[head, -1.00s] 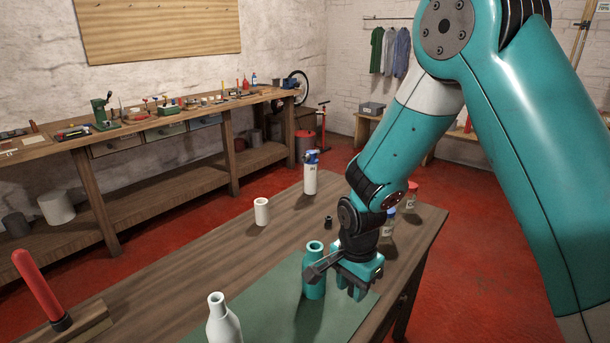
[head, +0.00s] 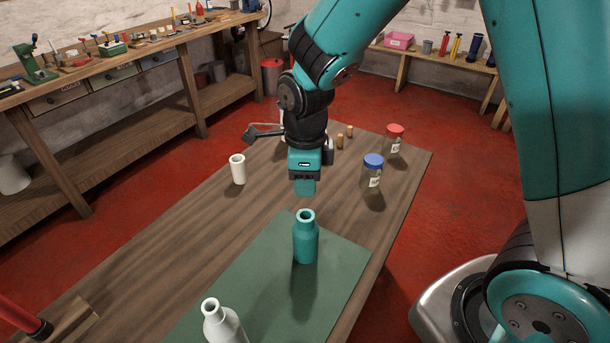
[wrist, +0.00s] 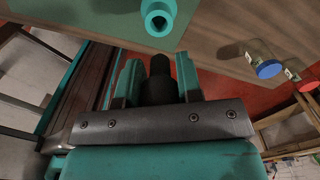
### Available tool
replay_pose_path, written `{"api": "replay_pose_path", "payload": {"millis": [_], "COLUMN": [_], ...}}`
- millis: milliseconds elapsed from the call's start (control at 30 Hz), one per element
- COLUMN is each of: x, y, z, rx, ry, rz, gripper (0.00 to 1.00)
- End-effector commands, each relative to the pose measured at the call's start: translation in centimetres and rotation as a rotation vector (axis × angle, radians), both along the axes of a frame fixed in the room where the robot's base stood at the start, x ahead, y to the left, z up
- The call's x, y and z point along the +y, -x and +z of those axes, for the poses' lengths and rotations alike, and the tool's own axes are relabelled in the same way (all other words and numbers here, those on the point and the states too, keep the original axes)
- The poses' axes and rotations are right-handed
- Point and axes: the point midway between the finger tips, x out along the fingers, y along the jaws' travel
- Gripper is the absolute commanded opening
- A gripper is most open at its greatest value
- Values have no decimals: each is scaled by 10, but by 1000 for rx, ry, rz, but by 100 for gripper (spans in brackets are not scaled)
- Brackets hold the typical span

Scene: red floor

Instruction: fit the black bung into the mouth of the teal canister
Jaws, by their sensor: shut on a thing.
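The teal canister (head: 306,244) stands upright on the green mat (head: 262,285), its round mouth open and empty. It also shows at the top of the wrist view (wrist: 158,15). My gripper (head: 304,190) is above the table, just beyond the canister in the head view and apart from it. The bung is hidden behind my gripper in the head view.
A white bottle (head: 222,325) stands on the near mat. A white cup (head: 238,169) stands to the left. The mat right of the canister is clear.

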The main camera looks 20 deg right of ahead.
Motion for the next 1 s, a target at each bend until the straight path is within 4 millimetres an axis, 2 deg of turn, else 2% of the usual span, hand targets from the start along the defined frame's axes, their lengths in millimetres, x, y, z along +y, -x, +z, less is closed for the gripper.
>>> {"api": "replay_pose_path", "payload": {"millis": [67, 633, 1000], "x": [1, 2, 2], "y": [0, 0, 0], "z": [2, -53, -58], "rx": [4, 3, 2], "ry": [0, 0, 0], "rz": [2, 4, 4], "gripper": [10, 10, 10]}}
